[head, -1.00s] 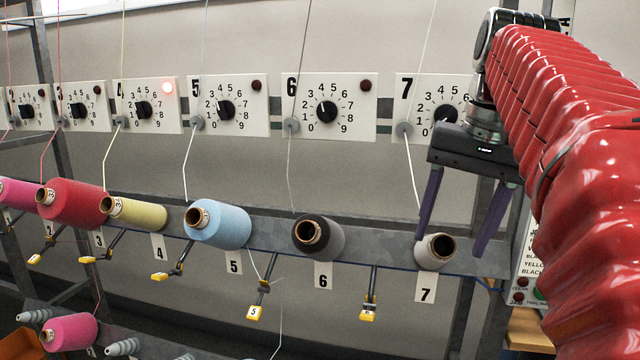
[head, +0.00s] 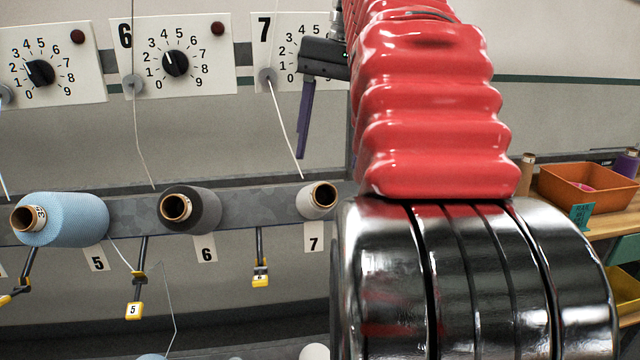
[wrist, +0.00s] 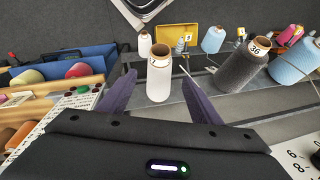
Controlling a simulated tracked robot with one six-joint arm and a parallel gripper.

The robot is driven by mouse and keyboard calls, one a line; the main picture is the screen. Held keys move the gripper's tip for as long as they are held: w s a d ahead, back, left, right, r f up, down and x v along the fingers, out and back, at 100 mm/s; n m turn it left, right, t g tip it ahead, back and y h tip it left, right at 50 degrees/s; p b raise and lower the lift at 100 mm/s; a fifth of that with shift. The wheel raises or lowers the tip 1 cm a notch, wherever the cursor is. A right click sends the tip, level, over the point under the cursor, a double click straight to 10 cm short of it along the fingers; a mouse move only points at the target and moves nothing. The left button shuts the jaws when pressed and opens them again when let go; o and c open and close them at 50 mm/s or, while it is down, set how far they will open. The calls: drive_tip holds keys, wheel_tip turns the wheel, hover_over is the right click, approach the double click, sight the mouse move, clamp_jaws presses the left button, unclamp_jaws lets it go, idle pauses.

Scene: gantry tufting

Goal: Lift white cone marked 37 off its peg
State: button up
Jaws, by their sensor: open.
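A small white cone (head: 314,202) with a brown tube end sits on the rail above label 7, at the right end of the upper row. In the wrist view a white cone (wrist: 160,84) stands between my fingers in the picture, its tube end toward the camera. Its tag is only partly readable, with a 7 showing. My gripper (wrist: 158,80) is open, with a purple finger on each side of that cone and no clear contact. In the head view one finger hangs above the cone, apart from it; my red arm hides the other.
A dark grey cone (head: 190,209) sits left at label 6 and a light blue cone (head: 62,219) at label 5. A thread (head: 286,130) runs down toward the white cone. Dial panels (head: 173,55) are on the wall above. An orange bin (head: 585,188) stands on a right shelf.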

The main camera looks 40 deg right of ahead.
sight(318, 210)
drive_tip(key=shift+w+a+f, duration=0.25)
drive_tip(key=shift+f, duration=1.95)
drive_tip(key=shift+w+a+f, duration=0.3)
drive_tip(key=shift+f, duration=1.85)
drive_tip(key=shift+w+a+f, duration=0.25)
drive_tip(key=shift+f, duration=1.95)
drive_tip(key=shift+c, duration=0.5)
drive_tip(key=c, duration=1.2)
drive_tip(key=shift+s+a+r, duration=0.3)
drive_tip(key=shift+s+r, duration=0.1)
drive_tip(key=shift+r, duration=0.05)
